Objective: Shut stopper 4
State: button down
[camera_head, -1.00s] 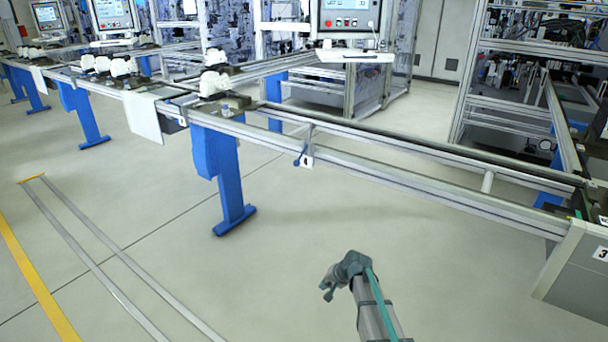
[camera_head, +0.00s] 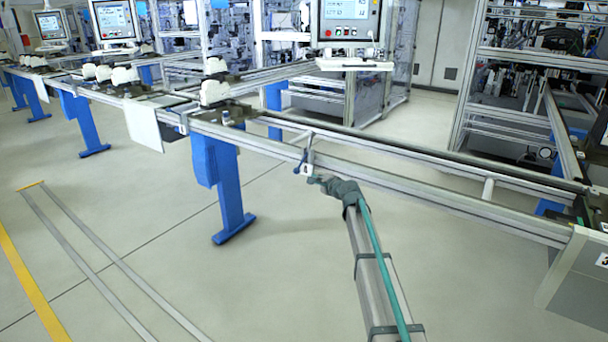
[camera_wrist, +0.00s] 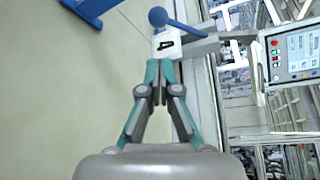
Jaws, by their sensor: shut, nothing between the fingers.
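Stopper 4 (camera_head: 303,165) is on the near side of the conveyor rail, a small white plate with a blue lever. The wrist view shows its white plate marked 4 (camera_wrist: 167,44). A blue lever with a round blue knob (camera_wrist: 158,17) slants across beyond the plate. My gripper (camera_head: 314,180) is just below and to the right of the stopper in the head view. In the wrist view the gripper (camera_wrist: 157,66) is shut and empty, its tips close to the plate's near edge. I cannot tell whether they touch it.
The conveyor rail (camera_head: 430,188) runs across behind the stopper. A blue support leg (camera_head: 222,185) stands to the left, and a grey box (camera_head: 578,268) is at the far right. A control screen (camera_head: 347,22) stands beyond the rail. The floor in front is clear.

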jog(key=p+x, duration=0.1)
jog(key=x, duration=0.9)
jog(key=shift+f, duration=0.1)
jog(key=shift+s+p, duration=0.1)
jog(key=shift+p, duration=0.2)
